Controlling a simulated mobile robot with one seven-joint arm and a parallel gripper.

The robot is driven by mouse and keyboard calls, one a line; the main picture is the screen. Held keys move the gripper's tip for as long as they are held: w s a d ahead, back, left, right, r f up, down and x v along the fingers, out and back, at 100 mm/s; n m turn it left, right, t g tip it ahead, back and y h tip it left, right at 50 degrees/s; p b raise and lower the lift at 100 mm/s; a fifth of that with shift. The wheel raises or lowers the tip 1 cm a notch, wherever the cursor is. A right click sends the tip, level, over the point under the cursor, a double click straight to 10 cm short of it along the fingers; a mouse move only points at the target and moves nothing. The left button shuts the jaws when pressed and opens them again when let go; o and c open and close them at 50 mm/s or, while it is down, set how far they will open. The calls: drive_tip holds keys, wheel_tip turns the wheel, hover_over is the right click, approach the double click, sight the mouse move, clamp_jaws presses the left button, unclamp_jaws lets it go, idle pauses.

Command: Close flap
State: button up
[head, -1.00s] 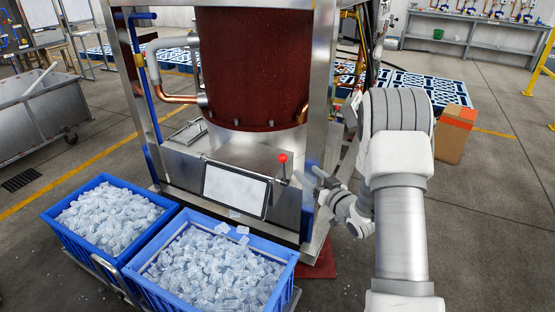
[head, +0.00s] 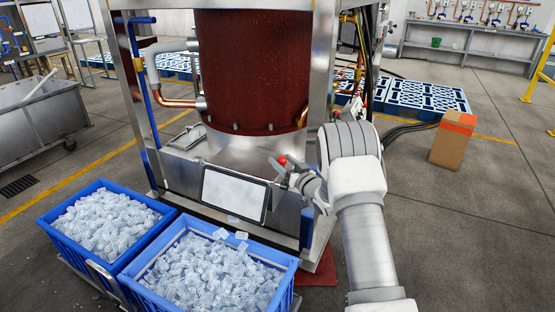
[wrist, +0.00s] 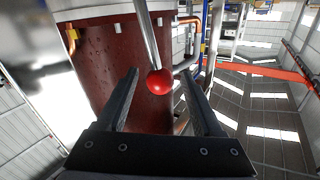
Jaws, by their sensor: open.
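The flap (head: 234,194) is a pale panel with a dark frame on the front of the ice machine, above the right blue crate. It looks tilted outward. A lever with a red ball knob (head: 282,160) stands at its right edge. In the wrist view, the red knob (wrist: 159,82) on its metal rod lies between the two fingers. My gripper (head: 280,170) is at the knob from the right. Its dark fingers (wrist: 166,95) are open, with a gap on both sides of the knob. The flap is not clearly visible in the wrist view.
Two blue crates full of tube ice stand below, the left one (head: 60,225) and the right one (head: 190,300). The machine's steel post (head: 322,80) rises close beside my arm. A cardboard box (head: 452,142) stands on open floor at the right.

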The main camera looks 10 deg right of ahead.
drive_tip(key=shift+x, duration=1.7)
clamp_jaws()
